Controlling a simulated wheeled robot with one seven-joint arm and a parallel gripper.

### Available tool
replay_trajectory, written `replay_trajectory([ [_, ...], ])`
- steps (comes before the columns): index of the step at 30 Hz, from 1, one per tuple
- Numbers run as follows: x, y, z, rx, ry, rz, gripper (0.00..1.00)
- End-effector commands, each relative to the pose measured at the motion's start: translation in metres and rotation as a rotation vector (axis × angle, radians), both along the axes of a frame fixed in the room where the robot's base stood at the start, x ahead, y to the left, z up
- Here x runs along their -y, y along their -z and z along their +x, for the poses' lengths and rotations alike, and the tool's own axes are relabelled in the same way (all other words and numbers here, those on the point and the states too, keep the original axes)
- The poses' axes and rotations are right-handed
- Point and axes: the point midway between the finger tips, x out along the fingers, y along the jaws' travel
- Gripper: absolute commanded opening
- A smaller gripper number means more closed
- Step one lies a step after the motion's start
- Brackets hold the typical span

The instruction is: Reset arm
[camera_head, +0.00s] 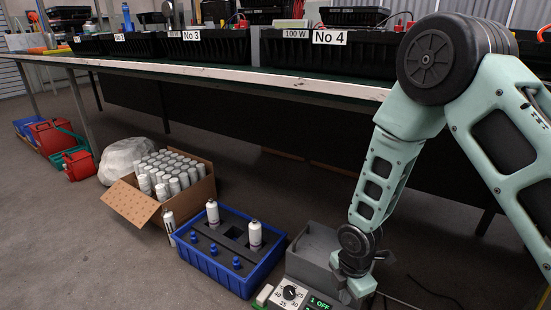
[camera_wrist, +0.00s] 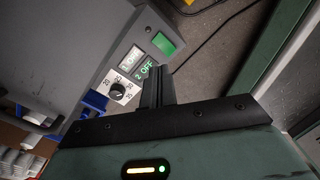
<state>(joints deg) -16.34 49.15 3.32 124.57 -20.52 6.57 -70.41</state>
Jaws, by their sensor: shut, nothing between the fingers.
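My gripper (camera_head: 357,285) is at the lower right of the head view, pointing down over the front of a grey machine (camera_head: 315,243). In the wrist view my gripper (camera_wrist: 157,88) has its fingers together with nothing between them. The machine's control panel shows a dial (camera_head: 290,292) and a green-lit display (camera_head: 320,303) reading "1 OFF". The wrist view shows the dial (camera_wrist: 117,91), a green button (camera_wrist: 163,43) and displays (camera_wrist: 146,70), one reading "2 OFF". The fingers appear close to the panel; I cannot tell whether they touch it.
A blue crate (camera_head: 243,284) left of the machine holds white bottles and blue-topped items. A cardboard box (camera_head: 131,203) of white bottles stands beyond it. A long table (camera_head: 240,76) with black bins spans the back. Dark cables (camera_head: 430,290) lie on the floor at right.

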Motion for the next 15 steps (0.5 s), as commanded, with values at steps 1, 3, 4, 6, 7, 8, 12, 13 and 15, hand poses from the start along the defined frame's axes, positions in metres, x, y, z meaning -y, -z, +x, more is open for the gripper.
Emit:
replay_trajectory([
  [1, -0.008, -0.03, -0.001, 0.01, 0.051, 0.008, 0.0],
  [3, -0.02, -0.068, -0.008, 0.013, 0.155, 0.017, 0.0],
  [4, -0.024, -0.085, -0.013, 0.013, 0.208, 0.021, 0.0],
  [6, -0.035, -0.126, -0.026, 0.011, 0.33, 0.03, 0.0],
  [7, -0.039, -0.142, -0.032, 0.008, 0.381, 0.033, 0.0],
  [8, -0.043, -0.159, -0.039, 0.008, 0.432, 0.037, 0.0],
  [12, -0.055, -0.229, -0.077, -0.006, 0.664, 0.048, 0.0],
  [13, -0.057, -0.242, -0.086, -0.008, 0.711, 0.049, 0.0],
  [15, -0.059, -0.27, -0.106, -0.016, 0.815, 0.05, 0.0],
])
